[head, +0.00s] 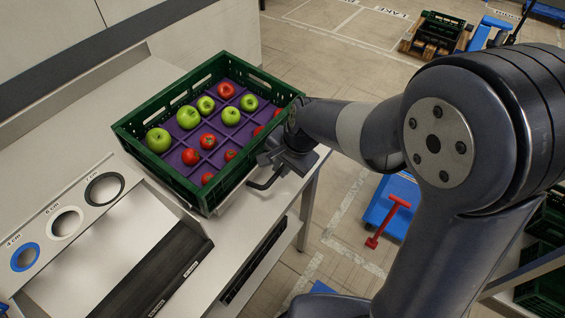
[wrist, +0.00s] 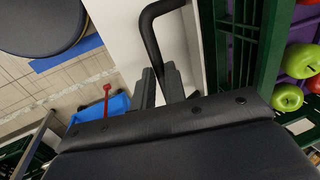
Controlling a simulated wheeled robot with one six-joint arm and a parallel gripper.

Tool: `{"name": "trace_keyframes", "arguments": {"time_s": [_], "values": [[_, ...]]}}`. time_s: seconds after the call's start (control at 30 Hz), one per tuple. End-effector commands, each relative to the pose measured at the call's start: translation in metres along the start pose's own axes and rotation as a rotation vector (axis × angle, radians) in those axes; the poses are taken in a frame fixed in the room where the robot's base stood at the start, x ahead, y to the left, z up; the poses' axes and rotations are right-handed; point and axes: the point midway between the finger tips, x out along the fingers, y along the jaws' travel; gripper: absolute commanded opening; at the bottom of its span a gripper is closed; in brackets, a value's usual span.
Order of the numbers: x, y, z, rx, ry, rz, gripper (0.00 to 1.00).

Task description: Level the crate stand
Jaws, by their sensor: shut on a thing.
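A green crate (head: 172,190) with a purple divided insert holds red and green apples; it rests on the pale crate stand (head: 238,190) at the worktop's edge. I cannot tell how far the stand tilts. A black bent handle (head: 262,184) sticks out from the stand's near right side. My gripper (head: 283,170) is at this handle, beside the crate's right wall. In the wrist view my gripper's fingers (wrist: 160,82) are shut on the black handle (wrist: 150,32). The crate's green wall (wrist: 268,50) shows at the right there. The grip itself is partly hidden.
A sizing panel with three rings, including a blue ring (head: 25,257), lies left of the crate. A dark slotted bar (head: 175,275) crosses the worktop in front. A blue cart (head: 392,205) with a red handle stands on the floor at right. Another crate (head: 437,32) stands far back.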

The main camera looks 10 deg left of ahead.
Motion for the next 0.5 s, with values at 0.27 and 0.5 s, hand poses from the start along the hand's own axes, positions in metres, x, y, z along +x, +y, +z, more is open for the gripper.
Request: {"name": "trace_keyframes", "arguments": {"time_s": [0.27,0.5], "values": [[-0.026,-0.015,0.0,0.0,0.002,0.037,0.0],[-0.03,-0.02,0.0,0.0,0.004,0.033,0.0]]}}
